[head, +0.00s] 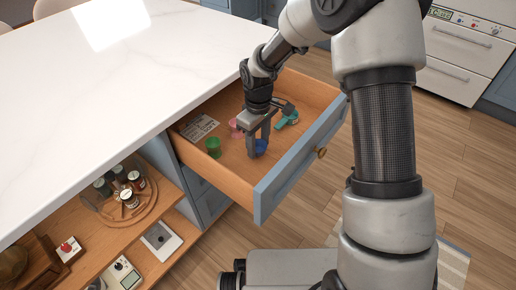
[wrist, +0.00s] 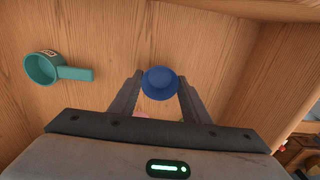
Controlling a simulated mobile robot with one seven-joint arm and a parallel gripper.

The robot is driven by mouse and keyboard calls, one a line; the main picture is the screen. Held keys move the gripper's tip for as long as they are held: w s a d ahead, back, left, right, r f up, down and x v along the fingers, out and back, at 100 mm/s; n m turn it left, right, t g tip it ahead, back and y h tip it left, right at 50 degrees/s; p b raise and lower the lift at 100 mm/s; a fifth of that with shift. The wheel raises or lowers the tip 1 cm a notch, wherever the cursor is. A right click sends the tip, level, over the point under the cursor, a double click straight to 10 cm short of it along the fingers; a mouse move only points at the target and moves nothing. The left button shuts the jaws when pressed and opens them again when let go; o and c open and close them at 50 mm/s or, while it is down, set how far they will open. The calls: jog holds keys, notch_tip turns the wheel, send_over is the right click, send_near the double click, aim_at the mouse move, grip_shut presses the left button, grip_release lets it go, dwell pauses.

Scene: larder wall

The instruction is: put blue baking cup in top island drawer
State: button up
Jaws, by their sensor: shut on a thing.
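The blue baking cup (wrist: 160,84) is between my gripper's two fingers in the wrist view. In the head view the blue cup (head: 261,147) shows low between the fingertips. My gripper (head: 257,150) is shut on it and points down inside the open top island drawer (head: 268,193). The cup is over or on the wooden drawer floor; I cannot tell whether it touches it.
The drawer also holds a green cup (head: 213,147), a pink item (head: 236,128), a printed card (head: 199,127) and a teal measuring cup (wrist: 43,68). The white island top (head: 120,80) overhangs the drawer's left side. An open shelf (head: 110,225) with jars lies at lower left.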

jog(key=shift+f, duration=0.85)
jog(key=shift+f, duration=0.1)
jog(key=o, duration=1)
notch_tip(320, 180, up, 12)
jog(key=p, duration=0.3)
jog(key=shift+r, duration=0.2)
